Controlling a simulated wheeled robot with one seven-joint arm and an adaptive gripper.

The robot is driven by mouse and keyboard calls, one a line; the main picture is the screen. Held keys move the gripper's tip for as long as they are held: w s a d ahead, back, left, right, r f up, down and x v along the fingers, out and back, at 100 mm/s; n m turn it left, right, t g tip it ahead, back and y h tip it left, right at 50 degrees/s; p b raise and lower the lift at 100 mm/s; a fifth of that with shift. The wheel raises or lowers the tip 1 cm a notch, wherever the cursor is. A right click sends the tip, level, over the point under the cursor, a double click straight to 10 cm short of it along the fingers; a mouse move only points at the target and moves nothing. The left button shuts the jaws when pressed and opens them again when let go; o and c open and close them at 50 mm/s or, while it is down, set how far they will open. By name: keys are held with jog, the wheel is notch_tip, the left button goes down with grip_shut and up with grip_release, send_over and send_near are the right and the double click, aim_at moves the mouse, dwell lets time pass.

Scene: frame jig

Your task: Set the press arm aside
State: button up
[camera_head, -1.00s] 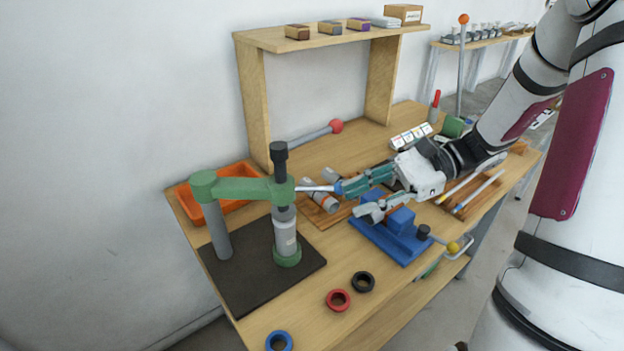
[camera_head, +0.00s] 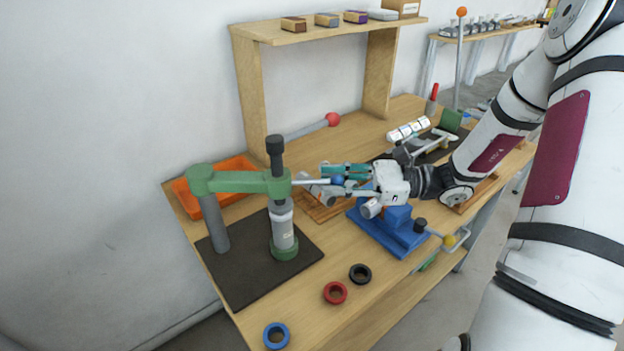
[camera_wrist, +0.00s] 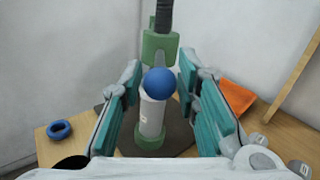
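The press has a green arm (camera_head: 235,184) that reaches from a grey post (camera_head: 214,226) over a grey cylinder (camera_head: 283,228) on a green base. A thin metal rod with a blue ball (camera_head: 338,181) sticks out from the head of the press arm. My gripper (camera_head: 338,180) is at the ball end of this rod. In the wrist view the blue ball (camera_wrist: 159,82) sits between the two teal finger pads, with gaps on both sides. My gripper is open and does not visibly touch the ball.
A dark plate (camera_head: 240,278) lies under the press. An orange bin (camera_head: 232,168) stands behind it. A blue fixture (camera_head: 385,237) stands below my gripper. Blue, red (camera_head: 335,292) and black rings lie near the front edge. A wooden shelf frame (camera_head: 252,95) stands at the back.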

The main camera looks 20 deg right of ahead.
aim_at(292, 181)
jog(key=shift+x, duration=2.4)
grip_shut()
